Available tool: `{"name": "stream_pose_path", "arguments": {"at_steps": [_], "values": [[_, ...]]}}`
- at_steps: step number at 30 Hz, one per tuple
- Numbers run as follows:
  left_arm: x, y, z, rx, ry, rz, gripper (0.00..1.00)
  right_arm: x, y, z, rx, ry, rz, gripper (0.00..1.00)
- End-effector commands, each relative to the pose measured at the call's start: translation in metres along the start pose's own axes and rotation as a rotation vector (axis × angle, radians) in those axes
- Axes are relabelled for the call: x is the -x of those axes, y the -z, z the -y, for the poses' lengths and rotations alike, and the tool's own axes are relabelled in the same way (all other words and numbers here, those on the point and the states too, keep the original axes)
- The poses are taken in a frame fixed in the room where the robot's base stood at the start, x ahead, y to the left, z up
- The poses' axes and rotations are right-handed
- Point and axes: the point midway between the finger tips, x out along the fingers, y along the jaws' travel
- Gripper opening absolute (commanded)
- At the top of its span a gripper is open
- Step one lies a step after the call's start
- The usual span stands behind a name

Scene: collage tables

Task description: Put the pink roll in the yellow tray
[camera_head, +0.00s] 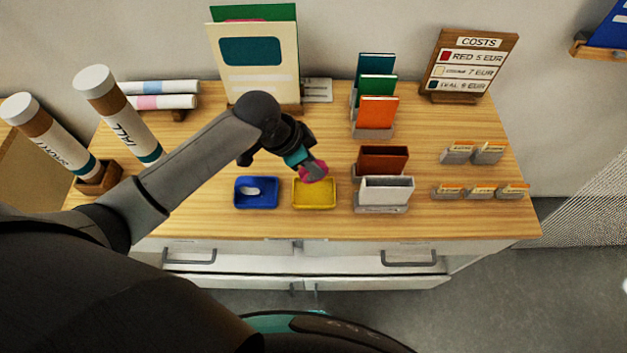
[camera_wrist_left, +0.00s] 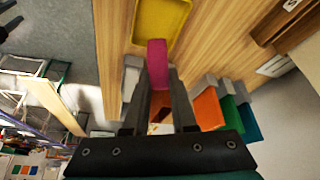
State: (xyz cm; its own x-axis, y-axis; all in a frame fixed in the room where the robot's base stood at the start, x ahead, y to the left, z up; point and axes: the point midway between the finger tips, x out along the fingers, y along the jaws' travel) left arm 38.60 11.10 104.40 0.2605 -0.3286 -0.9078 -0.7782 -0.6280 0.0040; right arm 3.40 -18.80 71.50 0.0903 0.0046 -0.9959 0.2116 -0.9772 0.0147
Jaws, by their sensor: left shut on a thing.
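The pink roll (camera_head: 313,170) is held in my left gripper (camera_head: 309,164), above the back part of the yellow tray (camera_head: 314,207) in the head view. In the left wrist view the pink roll (camera_wrist_left: 157,62) sits between the fingertips of my left gripper (camera_wrist_left: 158,84), and its far end overlaps the edge of the yellow tray (camera_wrist_left: 137,25). The part of the tray that shows is empty. The exact gap between roll and tray is hard to tell. My right gripper does not show.
A blue tray (camera_head: 256,206) with a pale object in it stands left of the yellow tray. A white holder (camera_head: 386,194) and a brown holder (camera_head: 383,160) stand to the right. A tall board (camera_head: 252,62) stands behind. Table front is clear.

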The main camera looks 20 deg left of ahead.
Motion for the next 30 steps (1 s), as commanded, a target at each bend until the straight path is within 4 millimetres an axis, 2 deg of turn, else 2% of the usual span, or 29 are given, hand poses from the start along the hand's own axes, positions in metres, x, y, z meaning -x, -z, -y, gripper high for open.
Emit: {"name": "stream_pose_path", "arguments": {"at_steps": [1, 3, 10, 16, 29, 30], "values": [[-0.012, -0.005, -0.001, 0.002, -0.002, 0.001, 0.0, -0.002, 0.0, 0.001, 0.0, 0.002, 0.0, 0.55], [-0.022, -0.011, -0.001, 0.002, -0.001, 0.001, 0.0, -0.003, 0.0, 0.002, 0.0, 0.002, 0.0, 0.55], [-0.04, -0.019, 0.0, 0.001, 0.0, 0.001, 0.0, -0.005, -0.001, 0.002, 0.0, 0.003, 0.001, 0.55], [-0.065, -0.029, 0.0, 0.001, 0.001, 0.0, 0.0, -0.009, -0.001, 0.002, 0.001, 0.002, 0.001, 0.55], [-0.071, -0.033, 0.001, 0.0, 0.002, -0.001, 0.0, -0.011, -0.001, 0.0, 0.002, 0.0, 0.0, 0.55], [-0.071, -0.033, 0.001, -0.001, 0.002, -0.001, 0.26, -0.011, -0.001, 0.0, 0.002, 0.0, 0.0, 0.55]]}}
